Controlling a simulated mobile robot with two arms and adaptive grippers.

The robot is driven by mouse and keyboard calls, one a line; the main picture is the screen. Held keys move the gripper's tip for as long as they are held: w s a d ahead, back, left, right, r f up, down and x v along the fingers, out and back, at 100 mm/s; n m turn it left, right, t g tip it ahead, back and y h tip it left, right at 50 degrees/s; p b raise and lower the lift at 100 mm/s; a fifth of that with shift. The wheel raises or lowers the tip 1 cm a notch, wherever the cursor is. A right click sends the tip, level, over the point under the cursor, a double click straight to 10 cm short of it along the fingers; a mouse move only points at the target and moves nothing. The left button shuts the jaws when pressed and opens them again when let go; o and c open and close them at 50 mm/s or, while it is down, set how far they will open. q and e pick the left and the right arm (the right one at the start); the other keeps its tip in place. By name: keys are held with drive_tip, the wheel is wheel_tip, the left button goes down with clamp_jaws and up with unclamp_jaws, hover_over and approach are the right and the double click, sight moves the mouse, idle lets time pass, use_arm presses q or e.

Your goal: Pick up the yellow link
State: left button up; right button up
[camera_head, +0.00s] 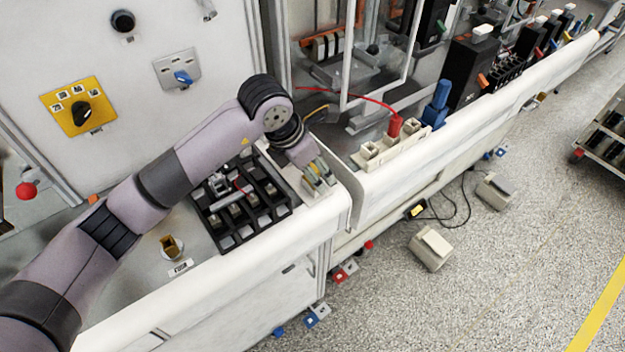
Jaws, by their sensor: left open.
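My left arm reaches in from the left, and its gripper (311,166) points down over a pale holder (285,172) at the right end of the near bench. The gripper is small here and its fingers are partly lost among the coloured pieces. Small pieces with yellow and greenish parts (321,175) stand at the fingers; I cannot tell for certain which is the yellow link, or whether the fingers touch it. My right gripper is out of view.
A black tray (226,243) with several compartments lies left of the holder. A brownish-yellow piece (170,244) stands in a round cup farther left. A white fixture (372,154) with a red plug (394,126) is on the neighbouring bench.

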use_arm(q)
drive_tip(key=shift+c, duration=0.3)
drive_tip(key=c, duration=1.2)
clamp_jaws()
drive_tip(key=shift+r, duration=0.2)
